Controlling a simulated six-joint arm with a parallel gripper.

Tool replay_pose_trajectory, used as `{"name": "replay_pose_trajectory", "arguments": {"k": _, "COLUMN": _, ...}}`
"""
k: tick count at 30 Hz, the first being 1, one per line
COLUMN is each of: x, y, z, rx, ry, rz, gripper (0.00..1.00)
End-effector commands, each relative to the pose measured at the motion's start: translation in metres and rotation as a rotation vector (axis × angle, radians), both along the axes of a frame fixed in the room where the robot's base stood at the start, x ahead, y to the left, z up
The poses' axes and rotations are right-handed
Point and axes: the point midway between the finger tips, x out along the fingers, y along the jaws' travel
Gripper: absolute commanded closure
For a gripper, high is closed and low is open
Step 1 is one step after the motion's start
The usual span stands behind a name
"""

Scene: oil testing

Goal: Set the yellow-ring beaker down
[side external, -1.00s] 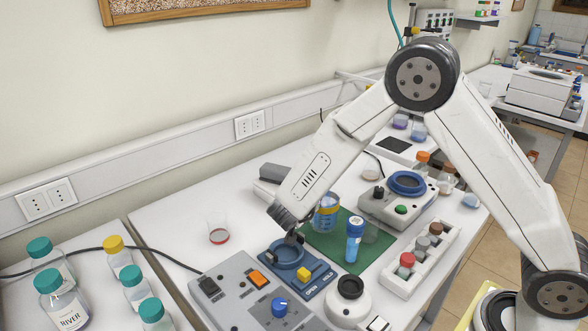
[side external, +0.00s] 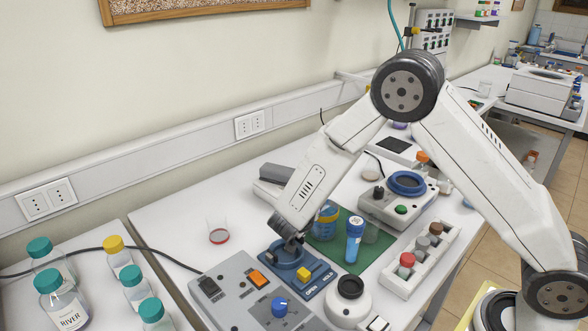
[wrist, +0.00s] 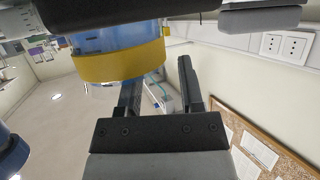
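The yellow-ring beaker (side external: 327,219), clear with blue in it, shows over the green mat (side external: 377,262) in the side view, partly behind my arm. It looks upright; its base contact with the mat is hard to see. In the wrist view the beaker (wrist: 118,62) fills the upper left, and its yellow band covers the tip of the left finger. My gripper (wrist: 160,72) has its fingers apart, with a clear gap between them and nothing visibly clamped there.
A white rack (side external: 421,263) with several caps is further right. A round-topped device (side external: 350,290) is in front. A red-ringed beaker (side external: 219,234) stands left, with bare table around it.

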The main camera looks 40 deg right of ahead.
Motion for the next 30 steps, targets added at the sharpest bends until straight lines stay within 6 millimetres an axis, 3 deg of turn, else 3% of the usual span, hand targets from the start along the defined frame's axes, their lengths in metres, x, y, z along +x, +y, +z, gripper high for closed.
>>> {"name": "replay_pose_trajectory", "arguments": {"k": 8, "x": 0.0, "y": 0.0, "z": 0.003, "rx": 0.001, "ry": -0.002, "rz": -0.001, "gripper": 0.52}}
{"name": "replay_pose_trajectory", "arguments": {"k": 17, "x": -0.011, "y": 0.026, "z": 0.015, "rx": 0.001, "ry": -0.001, "rz": 0.004, "gripper": 0.52}}
{"name": "replay_pose_trajectory", "arguments": {"k": 30, "x": -0.011, "y": 0.025, "z": 0.069, "rx": 0.001, "ry": -0.004, "rz": -0.002, "gripper": 0.52}}
